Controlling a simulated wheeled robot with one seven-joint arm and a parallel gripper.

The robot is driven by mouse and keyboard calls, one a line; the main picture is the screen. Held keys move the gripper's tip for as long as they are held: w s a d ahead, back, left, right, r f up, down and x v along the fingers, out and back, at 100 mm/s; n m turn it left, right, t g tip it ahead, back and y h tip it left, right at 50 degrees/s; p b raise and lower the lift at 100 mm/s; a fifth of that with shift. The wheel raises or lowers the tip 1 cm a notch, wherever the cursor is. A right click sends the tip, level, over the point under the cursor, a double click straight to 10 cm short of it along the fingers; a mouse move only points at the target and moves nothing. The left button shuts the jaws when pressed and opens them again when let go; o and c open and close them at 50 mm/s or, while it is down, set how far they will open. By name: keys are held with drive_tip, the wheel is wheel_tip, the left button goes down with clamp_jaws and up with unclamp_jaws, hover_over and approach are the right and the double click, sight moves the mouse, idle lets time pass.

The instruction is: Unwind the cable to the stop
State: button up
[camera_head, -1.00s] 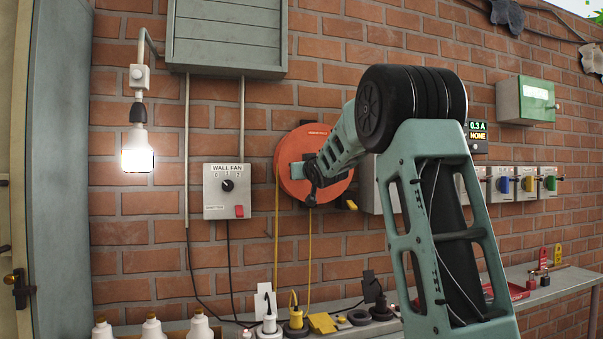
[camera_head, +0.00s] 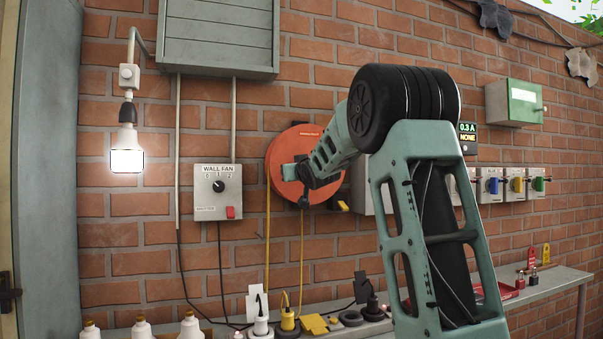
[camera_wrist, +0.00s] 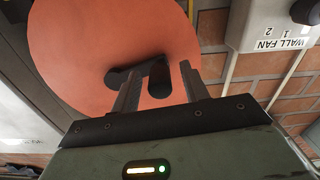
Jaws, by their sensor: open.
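The cable reel is a round orange disc (camera_head: 311,193) on the brick wall, partly hidden behind my arm. A yellow cable (camera_head: 302,250) hangs from it in two strands. In the wrist view the orange disc (camera_wrist: 90,40) fills much of the upper left, with a black crank handle (camera_wrist: 159,82) in front of it. My gripper (camera_wrist: 158,84) is open, with its two fingers pointing at the disc.
A wall fan switch box (camera_head: 217,192) is left of the reel, and also in the wrist view (camera_wrist: 270,25). A lit lamp (camera_head: 127,160) hangs further left. Coloured switch boxes (camera_head: 515,184) are on the right.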

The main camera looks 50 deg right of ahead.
drive_tip(key=b+v, duration=0.2)
drive_tip(key=v, duration=1.4)
drive_tip(key=shift+s+a+b, duration=0.3)
